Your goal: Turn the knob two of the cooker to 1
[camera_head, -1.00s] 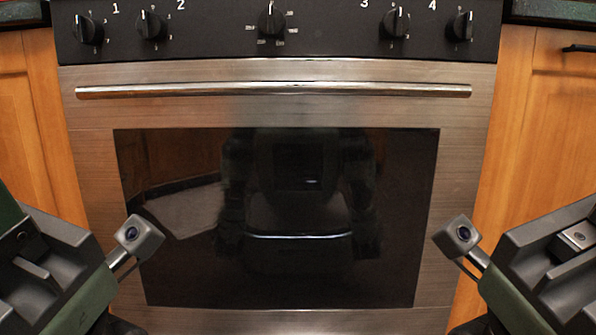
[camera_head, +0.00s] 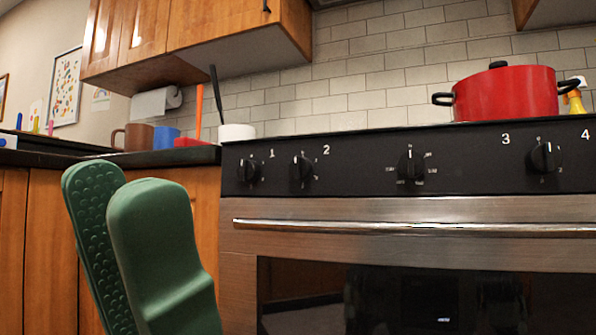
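Knob two (camera_head: 301,169) is a black round knob on the cooker's black front panel, just left of the printed number 2. Its raised grip stands about upright; the small marks around it are too small to read. My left gripper (camera_head: 122,186) is in the lower left of the head view, nearer the camera than the panel. Its two green fingers point up, and the bumpy inner face of one shows beside the smooth back of the other. They look apart and empty, left of the knob and not touching it. My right gripper is out of view.
Knob one (camera_head: 249,171) sits close left of knob two. The middle knob (camera_head: 411,167) and knob three (camera_head: 545,157) are to the right. The oven handle (camera_head: 410,228) runs below the panel. A red pot (camera_head: 505,95) stands on top of the cooker.

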